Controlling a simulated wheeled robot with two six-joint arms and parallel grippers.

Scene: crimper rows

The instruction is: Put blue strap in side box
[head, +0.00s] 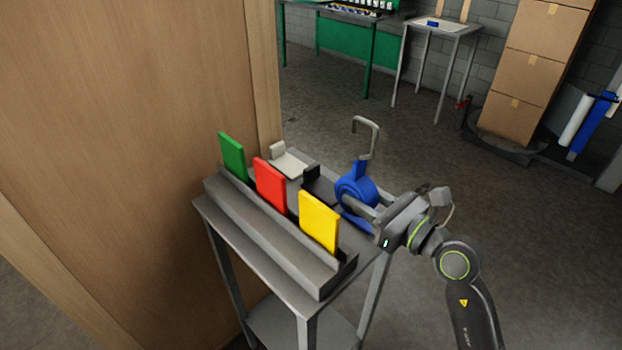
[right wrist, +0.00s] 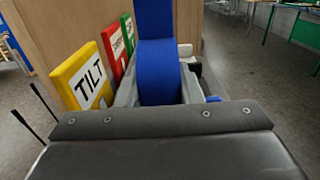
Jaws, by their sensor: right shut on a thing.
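The blue strap (head: 357,188) is a round coil with a blue end and a grey hook standing up from it. It is at the right back edge of the small grey table (head: 285,278). My right gripper (head: 360,206) reaches in from the right and is shut on the strap. In the right wrist view the strap (right wrist: 157,70) rises between the two fingers. Whether its underside touches the table is hidden. I cannot make out a thing that is clearly the side box. My left gripper is not in view.
A grey rack (head: 270,236) along the table's front holds green (head: 232,156), red (head: 270,185) and yellow (head: 319,221) plates. A pale holder (head: 291,164) and a dark block (head: 311,173) lie behind it. A wooden panel (head: 130,130) stands at the left. Open floor lies to the right.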

